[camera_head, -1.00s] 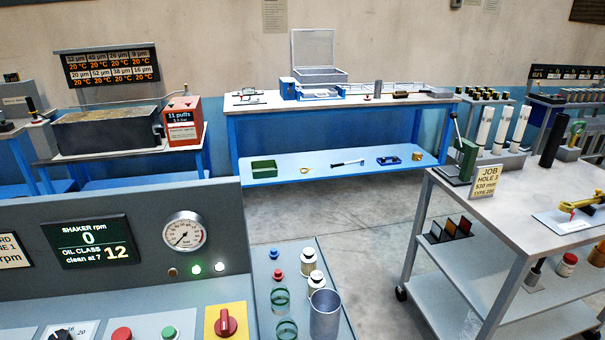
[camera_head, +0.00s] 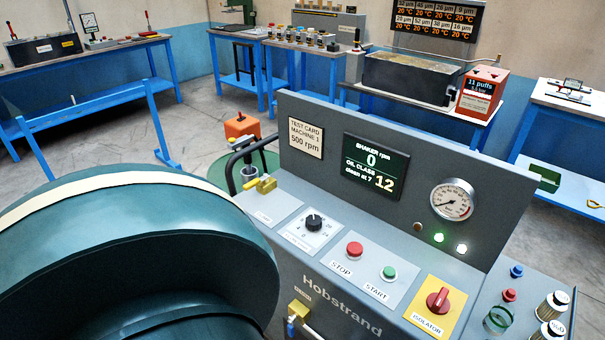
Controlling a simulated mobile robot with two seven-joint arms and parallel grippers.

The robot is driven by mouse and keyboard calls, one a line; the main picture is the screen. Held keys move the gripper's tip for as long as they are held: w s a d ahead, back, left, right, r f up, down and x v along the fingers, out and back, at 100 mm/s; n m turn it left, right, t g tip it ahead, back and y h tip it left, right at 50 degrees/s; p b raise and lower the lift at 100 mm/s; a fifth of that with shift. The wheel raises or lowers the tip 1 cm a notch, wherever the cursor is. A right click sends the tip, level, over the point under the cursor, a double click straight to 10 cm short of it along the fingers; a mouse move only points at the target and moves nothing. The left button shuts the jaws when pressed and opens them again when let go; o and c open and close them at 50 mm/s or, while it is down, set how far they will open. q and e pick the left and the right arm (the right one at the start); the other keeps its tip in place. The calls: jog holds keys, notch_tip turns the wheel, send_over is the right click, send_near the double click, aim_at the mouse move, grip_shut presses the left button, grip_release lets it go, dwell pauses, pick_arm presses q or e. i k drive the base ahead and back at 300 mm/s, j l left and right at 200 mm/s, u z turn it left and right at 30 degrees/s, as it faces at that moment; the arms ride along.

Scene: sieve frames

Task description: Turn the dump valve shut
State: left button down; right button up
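The grey machine console labelled Hobstrand (camera_head: 330,255) fills the middle of the head view. A yellow valve-like fitting (camera_head: 262,185) sits on its left end, beside a small label too small to read. A brass block (camera_head: 299,310) with a blue part below it sits low on the console's front face, with a small unreadable label above. I cannot tell which of these is the dump valve, or whether either is open or shut. Neither of my grippers is in view.
A large teal rounded body (camera_head: 150,230) with a cream band fills the lower left and may hide things behind it. The console has a dial (camera_head: 314,222), red stop button (camera_head: 354,250), green start button (camera_head: 388,272) and red isolator knob (camera_head: 438,299). Blue benches stand behind.

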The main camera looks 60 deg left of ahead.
aim_at(266, 176)
jog(key=u, duration=2.1)
